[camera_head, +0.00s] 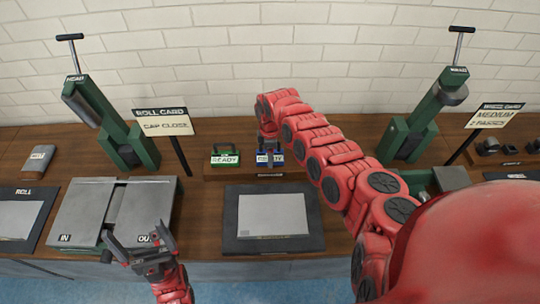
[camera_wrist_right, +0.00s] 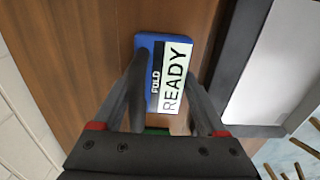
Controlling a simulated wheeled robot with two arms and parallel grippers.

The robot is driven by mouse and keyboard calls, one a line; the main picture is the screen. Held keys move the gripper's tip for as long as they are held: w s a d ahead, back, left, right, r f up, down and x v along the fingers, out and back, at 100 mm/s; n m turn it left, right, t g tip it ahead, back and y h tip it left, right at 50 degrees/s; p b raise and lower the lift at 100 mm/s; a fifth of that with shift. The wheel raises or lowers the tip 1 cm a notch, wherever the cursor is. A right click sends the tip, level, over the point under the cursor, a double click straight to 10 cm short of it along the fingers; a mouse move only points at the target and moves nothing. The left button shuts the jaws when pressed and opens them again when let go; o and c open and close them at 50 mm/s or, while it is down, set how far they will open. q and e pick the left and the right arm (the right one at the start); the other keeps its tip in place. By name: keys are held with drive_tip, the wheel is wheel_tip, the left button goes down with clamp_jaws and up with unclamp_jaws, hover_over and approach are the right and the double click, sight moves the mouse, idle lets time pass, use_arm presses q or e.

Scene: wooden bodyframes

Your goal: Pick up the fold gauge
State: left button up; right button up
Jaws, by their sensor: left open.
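The fold gauge appears as a blue block labelled "FOLD READY" (camera_wrist_right: 143,50) in the right wrist view. In the head view the blue block (camera_head: 270,159) sits on a low wooden stand at the back middle of the bench. My right gripper (camera_wrist_right: 164,72) is over the block, its two fingers apart with the label between them. I cannot tell whether they touch it. My right arm hides part of this area in the head view.
A green block labelled "READY" (camera_head: 224,159) sits just left of the blue one. A dark framed pad (camera_head: 230,225) lies in front. A green lever press (camera_head: 120,125) and the "ROLL CARD" sign (camera_head: 163,122) stand left. Another press (camera_head: 410,130) stands right.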

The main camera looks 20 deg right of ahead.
drive_tip(key=c, duration=1)
drive_tip(key=shift+c, duration=0.2)
